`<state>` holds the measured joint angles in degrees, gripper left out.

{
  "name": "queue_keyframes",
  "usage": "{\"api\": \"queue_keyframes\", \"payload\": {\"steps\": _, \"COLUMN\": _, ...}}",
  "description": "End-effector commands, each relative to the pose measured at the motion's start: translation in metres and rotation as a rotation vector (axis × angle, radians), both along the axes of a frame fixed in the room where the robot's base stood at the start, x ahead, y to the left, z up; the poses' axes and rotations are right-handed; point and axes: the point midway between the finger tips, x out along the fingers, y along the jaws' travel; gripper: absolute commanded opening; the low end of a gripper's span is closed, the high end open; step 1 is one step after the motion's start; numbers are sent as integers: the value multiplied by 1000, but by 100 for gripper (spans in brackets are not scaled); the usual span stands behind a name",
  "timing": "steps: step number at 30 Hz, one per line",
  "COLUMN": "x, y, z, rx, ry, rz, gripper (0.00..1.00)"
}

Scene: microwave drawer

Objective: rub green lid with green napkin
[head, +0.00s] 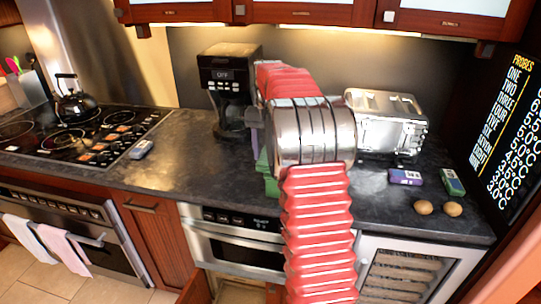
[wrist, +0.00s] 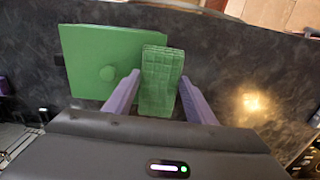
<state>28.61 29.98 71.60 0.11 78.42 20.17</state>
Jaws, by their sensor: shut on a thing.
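The green lid (wrist: 88,55) is a flat green square with a round knob, lying on the dark counter at the upper left of the wrist view. The green napkin (wrist: 162,72) is a folded, grid-textured block standing between the purple fingers of my gripper (wrist: 160,98). My gripper is shut on the napkin, just to the right of the lid. The napkin's top left overlaps the lid's right edge in this view; I cannot tell if they touch. In the head view, my arm hides most of the gripper, and green parts (head: 271,186) show beside it, not clearly separable.
A black coffee maker (head: 229,88) stands behind my gripper. A silver toaster (head: 386,120) stands to the right, with a purple box (head: 405,177), a green box (head: 452,182) and two brown potatoes (head: 424,207) in front. The stove (head: 75,137) is at left. Counter between stove and arm is mostly clear.

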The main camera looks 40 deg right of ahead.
Motion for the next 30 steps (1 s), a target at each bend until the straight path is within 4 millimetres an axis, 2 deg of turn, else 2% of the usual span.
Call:
{"api": "queue_keyframes", "payload": {"steps": 16, "x": 6, "y": 5, "z": 3, "rx": -1, "ry": -1, "rz": 1, "gripper": 32}}
{"api": "queue_keyframes", "payload": {"steps": 30, "x": 6, "y": 5, "z": 35, "rx": -1, "ry": -2, "rz": 1, "gripper": 32}}
